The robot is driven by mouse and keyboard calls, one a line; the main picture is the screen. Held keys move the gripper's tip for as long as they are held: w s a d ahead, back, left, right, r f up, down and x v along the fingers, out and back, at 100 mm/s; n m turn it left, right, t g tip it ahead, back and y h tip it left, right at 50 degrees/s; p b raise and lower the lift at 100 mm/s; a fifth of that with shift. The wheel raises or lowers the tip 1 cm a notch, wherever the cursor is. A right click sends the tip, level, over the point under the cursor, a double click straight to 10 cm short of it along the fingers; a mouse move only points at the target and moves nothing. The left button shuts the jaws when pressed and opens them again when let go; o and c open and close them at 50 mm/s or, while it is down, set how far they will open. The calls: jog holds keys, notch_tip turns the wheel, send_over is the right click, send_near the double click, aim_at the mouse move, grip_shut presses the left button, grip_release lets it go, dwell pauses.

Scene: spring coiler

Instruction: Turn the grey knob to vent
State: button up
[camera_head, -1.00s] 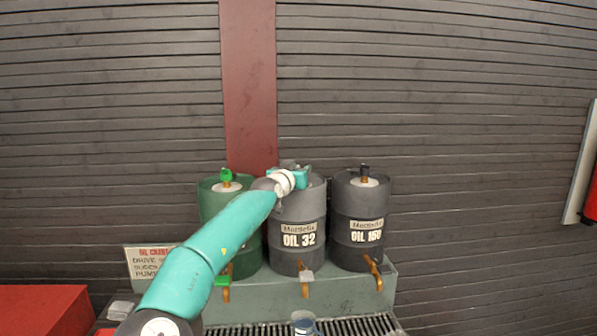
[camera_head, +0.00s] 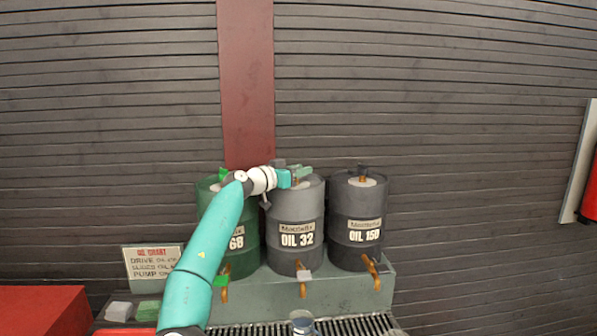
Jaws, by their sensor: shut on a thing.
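The grey drum marked OIL 32 (camera_head: 297,215) stands in the middle of three drums. My gripper (camera_head: 300,172) is at the top of this drum, reaching in from the left, with its jaws shut on the grey knob there. The knob is mostly hidden by the jaws, so I cannot read its turn position. A grey tap handle (camera_head: 304,275) sits low at the front of the same drum.
A green drum (camera_head: 243,262) stands left, partly behind my arm, with a green knob (camera_head: 223,173). A dark OIL 150 drum (camera_head: 356,205) with a black knob (camera_head: 363,169) stands right. A cup (camera_head: 303,318) sits on the grating (camera_head: 350,327) below.

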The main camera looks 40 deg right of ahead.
jog(key=shift+f, duration=0.15)
dwell(0.3)
jog(key=o, duration=1)
jog(key=shift+d, duration=0.1)
jog(key=shift+c, duration=0.2)
jog(key=a, duration=1.4)
jog(key=shift+g, duration=0.3)
jog(key=shift+w, duration=0.15)
